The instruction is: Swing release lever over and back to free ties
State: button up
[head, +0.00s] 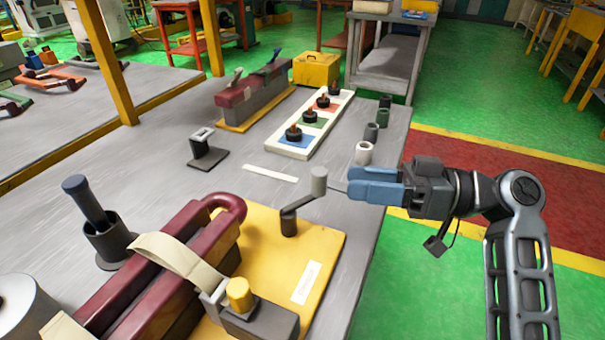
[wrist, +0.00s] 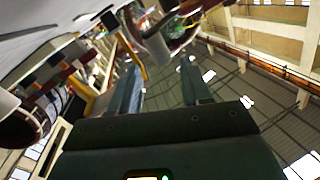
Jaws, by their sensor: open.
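A dark grey crank-shaped lever (head: 297,204), which looks like the release lever, stands on a yellow base plate (head: 325,250) in the head view. Its arm slants up to the right and ends in an upright grey cylindrical knob (head: 319,182). The plate also carries a maroon fixture (head: 160,290) with a beige strap (head: 165,250) over it. My gripper (head: 350,183) has blue fingers and lies level just right of the knob, fingers pointing at it. In the wrist view my gripper (wrist: 156,55) has its fingers apart, with a grey rounded part beyond them. I cannot tell whether they touch the knob.
A yellow knob (head: 239,294) on a grey block stands at the front of the fixture. Several dark and grey cups (head: 363,153) line the table's right edge behind my gripper. A white tray (head: 300,148) with coloured squares stands farther back.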

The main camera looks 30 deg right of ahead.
aim_at(319, 185)
jog(key=x, duration=0.7)
jog(key=shift+a+p, duration=0.1)
jog(key=shift+p, duration=0.3)
grip_shut()
